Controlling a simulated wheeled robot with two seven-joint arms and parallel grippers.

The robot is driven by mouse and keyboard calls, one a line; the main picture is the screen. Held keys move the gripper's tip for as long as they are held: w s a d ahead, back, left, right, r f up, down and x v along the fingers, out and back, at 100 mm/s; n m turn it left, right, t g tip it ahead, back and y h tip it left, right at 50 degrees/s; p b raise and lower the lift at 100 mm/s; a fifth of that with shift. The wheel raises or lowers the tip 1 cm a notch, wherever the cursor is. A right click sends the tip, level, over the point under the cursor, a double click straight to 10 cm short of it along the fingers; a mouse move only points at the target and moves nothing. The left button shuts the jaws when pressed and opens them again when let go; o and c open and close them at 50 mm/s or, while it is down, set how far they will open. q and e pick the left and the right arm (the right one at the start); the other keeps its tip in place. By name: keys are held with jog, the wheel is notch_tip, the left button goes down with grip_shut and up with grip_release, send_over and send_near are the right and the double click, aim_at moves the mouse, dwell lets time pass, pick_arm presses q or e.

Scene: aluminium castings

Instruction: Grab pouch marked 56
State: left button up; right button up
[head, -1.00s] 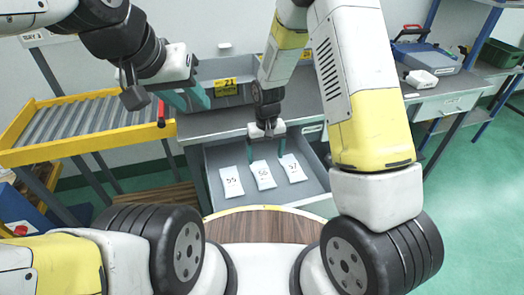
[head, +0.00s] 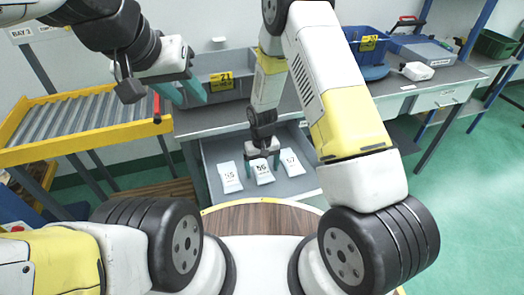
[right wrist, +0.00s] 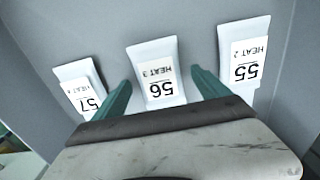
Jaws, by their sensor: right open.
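The pouch marked 56 (head: 263,173) is the middle one of three white pouches lying in the open grey drawer (head: 211,158). In the right wrist view this pouch (right wrist: 154,70) reads "HEAT 3" and "56" and lies between my finger tips. My right gripper (head: 262,163) is open over it, one finger on each side; contact cannot be told. Pouch 55 (head: 230,178) lies to the left in the head view, pouch 57 (head: 292,162) to the right. My left gripper (head: 193,90) is open and empty, raised in front of the grey bin.
A grey bin labelled 21 (head: 228,86) stands on the bench above the drawer. A roller conveyor with yellow rails (head: 75,96) is at left. A blue bin (head: 362,45) stands at the back right. The drawer walls surround the pouches closely.

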jog(key=c, duration=1.5)
